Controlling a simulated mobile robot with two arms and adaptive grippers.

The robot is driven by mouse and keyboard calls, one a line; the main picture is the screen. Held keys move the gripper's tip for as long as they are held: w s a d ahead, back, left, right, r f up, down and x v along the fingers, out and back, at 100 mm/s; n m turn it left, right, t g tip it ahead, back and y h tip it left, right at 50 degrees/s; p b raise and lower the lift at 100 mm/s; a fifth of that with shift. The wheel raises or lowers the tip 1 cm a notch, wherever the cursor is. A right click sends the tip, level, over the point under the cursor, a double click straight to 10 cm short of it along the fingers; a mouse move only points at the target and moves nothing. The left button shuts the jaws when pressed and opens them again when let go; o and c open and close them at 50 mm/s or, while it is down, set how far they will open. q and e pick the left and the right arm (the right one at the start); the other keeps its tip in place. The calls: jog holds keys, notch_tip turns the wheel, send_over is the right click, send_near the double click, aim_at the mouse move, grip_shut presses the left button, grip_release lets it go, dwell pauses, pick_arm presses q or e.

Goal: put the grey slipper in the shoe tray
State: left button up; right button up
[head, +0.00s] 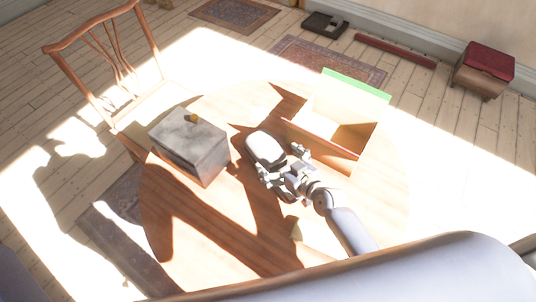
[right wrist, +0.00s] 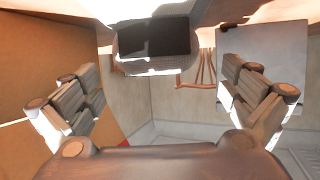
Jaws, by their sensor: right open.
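A pale grey rounded object (head: 266,149) lies on the round wooden table; it may be the grey slipper, but its shape is not clear. My right gripper (head: 281,164) is open just beside its near end. In the right wrist view the object (right wrist: 128,66), with a dark patch on it, lies beyond the open fingers (right wrist: 160,97), with nothing between them. A black tray (head: 313,27), probably the shoe tray, lies on the floor by the far wall. A small grey item (head: 336,21) is in it. My left gripper is out of view.
A grey box (head: 187,143) with a small yellow item on top stands left on the table (head: 215,247). An open wooden box (head: 318,139) with a green edge stands right of my gripper. A chair (head: 104,62) is at left. Rugs and a red-topped stool (head: 485,68) are on the floor.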

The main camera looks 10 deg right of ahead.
aim_at(272, 152)
jog(key=shift+w+a+f, duration=0.1)
jog(key=shift+w+a, duration=0.05)
jog(key=shift+w, duration=0.35)
jog(key=x, duration=0.4)
jog(key=shift+w, duration=0.4)
jog(key=c, duration=0.9)
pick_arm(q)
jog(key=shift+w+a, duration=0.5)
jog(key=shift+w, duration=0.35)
pick_arm(e)
jog(key=c, duration=0.4)
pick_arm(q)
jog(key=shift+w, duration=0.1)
